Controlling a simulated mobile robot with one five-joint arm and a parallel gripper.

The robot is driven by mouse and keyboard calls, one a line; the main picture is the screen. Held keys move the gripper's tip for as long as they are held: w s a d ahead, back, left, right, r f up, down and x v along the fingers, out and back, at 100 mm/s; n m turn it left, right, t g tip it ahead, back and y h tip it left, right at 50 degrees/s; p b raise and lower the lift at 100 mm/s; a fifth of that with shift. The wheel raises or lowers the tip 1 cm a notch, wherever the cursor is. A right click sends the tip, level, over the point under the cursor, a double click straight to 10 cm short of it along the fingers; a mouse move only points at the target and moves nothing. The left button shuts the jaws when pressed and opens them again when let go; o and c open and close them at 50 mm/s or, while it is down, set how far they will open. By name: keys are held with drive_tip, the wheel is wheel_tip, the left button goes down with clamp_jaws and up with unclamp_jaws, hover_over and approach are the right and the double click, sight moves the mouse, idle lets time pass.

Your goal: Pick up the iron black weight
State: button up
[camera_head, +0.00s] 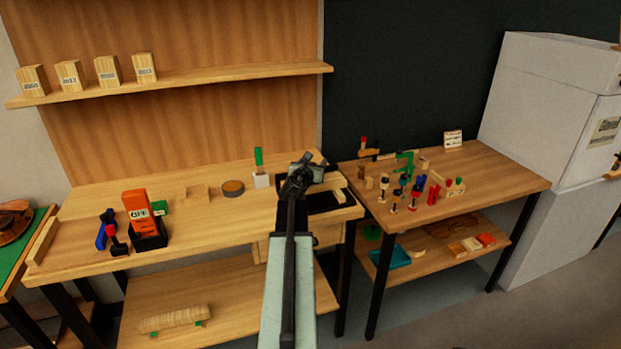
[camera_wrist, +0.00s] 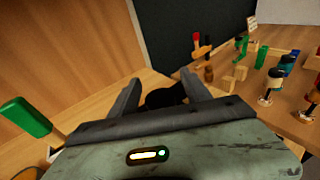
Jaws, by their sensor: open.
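I cannot clearly make out an iron black weight. A dark shape (camera_wrist: 166,97) shows between and beyond my fingers in the wrist view; whether it is the weight or the dark inside of the drawer, I cannot tell. My gripper (camera_wrist: 160,84) is open, its two fingers apart, with nothing seen held. In the head view my gripper (camera_head: 302,168) is above the right end of the workbench (camera_head: 215,213), partly covering an open drawer (camera_head: 345,212) with a dark inside.
A green-handled tool (camera_head: 259,160) stands in a white block left of my gripper. An orange box (camera_head: 137,206) is at the bench's left. The right table (camera_head: 500,178) holds several clamps and small tools.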

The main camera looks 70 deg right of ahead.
clamp_jaws()
idle(1.4)
